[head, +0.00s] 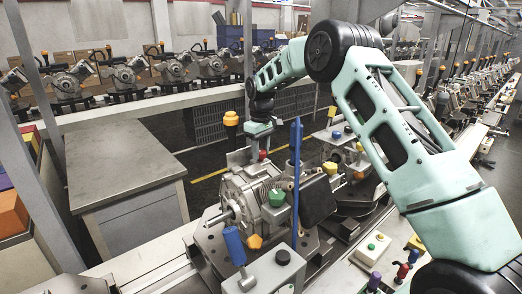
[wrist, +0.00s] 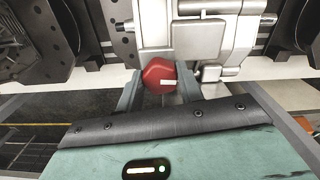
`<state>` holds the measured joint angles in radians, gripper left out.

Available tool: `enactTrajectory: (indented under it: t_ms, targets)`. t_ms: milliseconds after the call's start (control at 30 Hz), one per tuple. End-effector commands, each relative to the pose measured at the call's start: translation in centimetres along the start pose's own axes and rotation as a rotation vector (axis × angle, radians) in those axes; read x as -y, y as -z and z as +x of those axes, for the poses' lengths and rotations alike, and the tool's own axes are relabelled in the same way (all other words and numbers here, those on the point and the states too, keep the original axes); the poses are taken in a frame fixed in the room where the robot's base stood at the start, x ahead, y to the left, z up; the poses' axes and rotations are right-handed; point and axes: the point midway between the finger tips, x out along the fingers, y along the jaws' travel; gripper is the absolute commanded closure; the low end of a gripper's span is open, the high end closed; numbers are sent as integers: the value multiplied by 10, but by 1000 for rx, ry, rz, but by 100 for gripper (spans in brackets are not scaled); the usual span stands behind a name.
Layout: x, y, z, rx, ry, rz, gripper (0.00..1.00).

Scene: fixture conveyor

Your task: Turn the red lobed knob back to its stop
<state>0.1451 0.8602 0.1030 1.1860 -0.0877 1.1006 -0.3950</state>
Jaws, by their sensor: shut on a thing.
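The red lobed knob (wrist: 154,74) is in the upper middle of the wrist view, against a grey metal housing. A short white mark on it points to the right. It also shows small in the head view (head: 263,155), on top of the machine under my wrist. My gripper (wrist: 158,84) has one finger on the left and one on the right of the knob and is shut on it. The fingers hide part of the knob's sides. In the head view my gripper (head: 260,143) comes down from above.
Around the knob stand a blue upright lever (head: 296,175), a green knob (head: 276,197), an orange knob (head: 254,242) and a blue handle (head: 234,245). An orange-capped post (head: 231,119) stands behind. A grey cabinet (head: 120,150) is to the left.

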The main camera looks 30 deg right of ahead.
Motion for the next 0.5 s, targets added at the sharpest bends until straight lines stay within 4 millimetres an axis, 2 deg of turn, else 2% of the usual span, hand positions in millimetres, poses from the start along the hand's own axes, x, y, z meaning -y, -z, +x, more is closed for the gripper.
enactTrajectory:
  t_ms: [200, 233, 300, 500]
  targets:
    - [-1, 1, -2, -6, -3, 1, 86]
    - [-1, 1, -2, -6, -3, 1, 55]
    - [-1, 1, -2, -6, -3, 1, 41]
    - [0, 1, -1, -3, -1, 1, 41]
